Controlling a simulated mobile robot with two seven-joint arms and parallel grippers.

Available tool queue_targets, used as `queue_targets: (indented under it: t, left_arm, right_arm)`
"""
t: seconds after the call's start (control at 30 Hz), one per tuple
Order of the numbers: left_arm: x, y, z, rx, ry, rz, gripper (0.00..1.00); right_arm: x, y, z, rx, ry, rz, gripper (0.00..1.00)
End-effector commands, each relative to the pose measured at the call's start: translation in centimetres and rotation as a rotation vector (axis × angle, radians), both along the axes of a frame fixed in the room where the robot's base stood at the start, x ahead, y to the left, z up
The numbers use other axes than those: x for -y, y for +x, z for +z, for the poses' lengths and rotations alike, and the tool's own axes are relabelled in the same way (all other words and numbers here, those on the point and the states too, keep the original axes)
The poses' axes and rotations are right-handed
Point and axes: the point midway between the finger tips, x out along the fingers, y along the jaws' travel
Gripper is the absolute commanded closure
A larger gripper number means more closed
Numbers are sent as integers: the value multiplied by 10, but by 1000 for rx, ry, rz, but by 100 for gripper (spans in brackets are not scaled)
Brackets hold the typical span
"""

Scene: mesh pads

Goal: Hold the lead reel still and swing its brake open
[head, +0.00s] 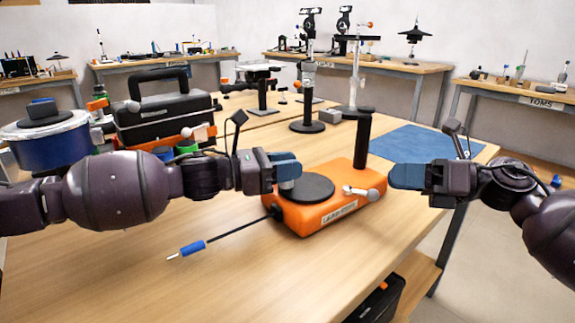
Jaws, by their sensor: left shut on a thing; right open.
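The lead reel (340,205) is an orange block with a label on its front, standing on the wooden table. A black disc (306,189) lies on its top and a black post (363,142) rises at its back right. A small pale lever with a round end (360,192), apparently the brake, sits at the right of the top. My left gripper (288,172) is shut at the reel's left back edge; its fingers hide the exact grip. My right gripper (407,177) is open and empty, right of the post and lever, apart from them.
A black lead with a blue plug (192,248) runs left from the reel. A black case (165,115) and a blue drum (48,140) stand at the left. A blue mat (415,146) lies behind the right gripper.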

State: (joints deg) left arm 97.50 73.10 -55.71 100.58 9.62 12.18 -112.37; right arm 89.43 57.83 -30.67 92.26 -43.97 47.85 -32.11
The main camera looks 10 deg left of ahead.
Motion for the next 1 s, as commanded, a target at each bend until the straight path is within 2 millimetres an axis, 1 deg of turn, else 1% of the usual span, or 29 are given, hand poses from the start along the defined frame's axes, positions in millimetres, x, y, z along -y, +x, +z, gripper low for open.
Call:
queue_targets:
  t: [0.03, 0.2, 0.33, 0.5, 0.63, 0.77, 1.0]
  left_arm:
    - [1, -2, -11, -14, 5, -3, 100]
    - [1, -2, -11, -15, 6, -4, 100]
    - [1, -2, -12, -15, 5, -4, 100]
    - [1, -2, -12, -15, 5, -4, 100]
    - [1, -2, -12, -16, 5, -4, 100]
    - [1, -2, -12, -16, 5, -4, 100]
    - [1, -2, -12, -16, 5, -4, 100]
  right_arm:
    - [-9, -4, 1, 36, -34, 20, 55]
    - [-29, -15, 2, 146, -174, 59, 55]
    - [-39, -19, -1, 215, -288, 65, 55]
    - [-46, -19, -5, 288, -441, 38, 55]
    - [-46, -15, -8, 329, -560, -11, 55]
    - [-41, -8, -13, 352, -676, -84, 55]
    - [-20, 8, -23, 336, -853, -254, 55]
